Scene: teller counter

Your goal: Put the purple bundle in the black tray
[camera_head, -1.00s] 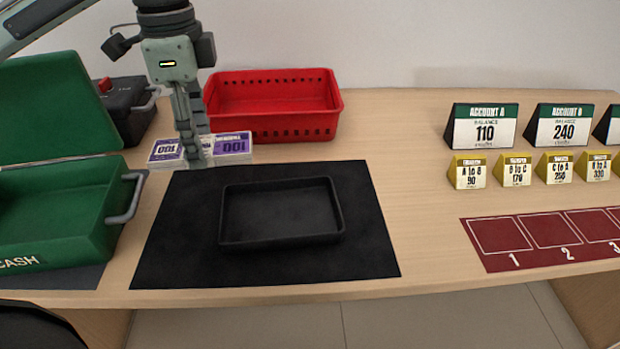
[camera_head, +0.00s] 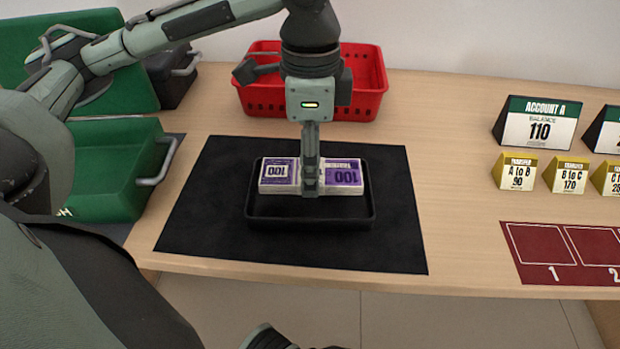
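The purple bundle (camera_head: 345,177), a stack of notes marked 100, is over the back part of the black tray (camera_head: 309,221). The tray lies on a black mat. My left gripper (camera_head: 309,188) reaches down from above at the bundle's middle, with its fingers closed around it. The bundle looks level; whether it touches the tray floor I cannot tell.
A red basket (camera_head: 368,102) stands behind the mat (camera_head: 395,225). A green cash box (camera_head: 115,170) with a raised lid is at left, a dark box (camera_head: 172,80) behind it. Account signs (camera_head: 537,124), yellow transfer signs (camera_head: 517,171) and a red numbered mat (camera_head: 560,254) are at right.

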